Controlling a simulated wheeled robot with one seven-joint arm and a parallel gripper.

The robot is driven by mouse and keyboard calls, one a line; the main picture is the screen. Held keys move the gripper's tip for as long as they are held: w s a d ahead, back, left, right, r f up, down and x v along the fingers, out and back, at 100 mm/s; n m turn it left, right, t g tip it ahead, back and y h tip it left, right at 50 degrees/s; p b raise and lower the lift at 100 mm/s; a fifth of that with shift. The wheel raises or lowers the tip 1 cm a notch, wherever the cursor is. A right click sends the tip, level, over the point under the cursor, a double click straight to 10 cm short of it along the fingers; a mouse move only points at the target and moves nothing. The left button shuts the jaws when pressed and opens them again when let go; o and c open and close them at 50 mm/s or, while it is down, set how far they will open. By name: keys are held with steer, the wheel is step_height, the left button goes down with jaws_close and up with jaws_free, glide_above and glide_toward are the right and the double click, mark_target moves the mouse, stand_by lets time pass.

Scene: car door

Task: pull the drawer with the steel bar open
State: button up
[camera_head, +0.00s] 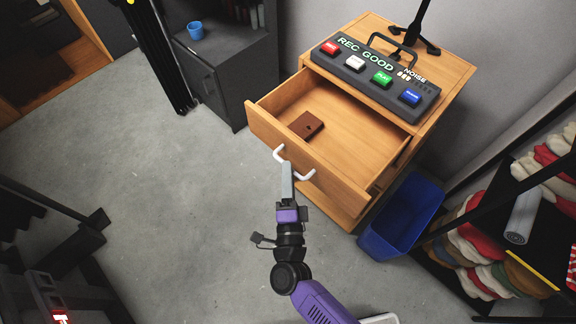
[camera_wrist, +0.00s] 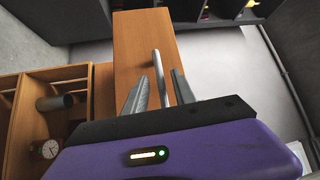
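The drawer (camera_head: 324,169) with the steel bar is pulled well out of the wooden cabinet (camera_head: 447,70), and a brown, flat object (camera_head: 307,125) lies inside it. The pale bar (camera_head: 306,175) is on its front; its two ends show in the head view and my gripper hides its middle. In the wrist view the bar (camera_wrist: 159,73) stands out from the wooden drawer front (camera_wrist: 137,45). My gripper (camera_head: 287,169) is at the bar. In the wrist view its two fingers (camera_wrist: 160,90) are apart, with the bar between them and gaps visible.
A button box (camera_head: 374,78) stands on the cabinet. A blue bin (camera_head: 401,215) is on the floor at its right, near a shelf of rolled textiles (camera_head: 480,235). In the wrist view, a wooden compartment (camera_wrist: 55,75) holds a watch (camera_wrist: 46,150). Floor left of the drawer is clear.

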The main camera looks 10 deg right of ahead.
steer(key=shift+s+a+f+b, duration=0.1)
steer(key=shift+s+a+f, duration=0.05)
steer(key=shift+s, duration=0.7)
steer(key=shift+s+a+f+b, duration=0.1)
steer(key=shift+s+b, duration=0.05)
steer(key=shift+s, duration=0.75)
steer(key=shift+s+a+f+b, duration=0.1)
steer(key=shift+s+a+f, duration=0.05)
steer(key=shift+s, duration=0.7)
steer(key=s+a+r+n+y, duration=0.25)
steer(key=r+n+y, duration=0.25)
steer(key=r+n, duration=0.25)
steer(key=s+d+r+n+g+h, duration=0.1)
steer(key=s+d+r+n, duration=0.3)
steer(key=s+d, duration=0.4)
steer(key=s+d+r+n+g+h, duration=0.1)
steer(key=s+d+r+n+g, duration=0.2)
steer(key=s, duration=1.3)
steer(key=d+r+n, duration=0.1)
steer(key=d+n, duration=0.2)
steer(key=d, duration=0.3)
steer(key=shift+r+g, duration=0.15)
steer(key=shift+g, duration=0.15)
steer(key=shift+n, duration=0.25)
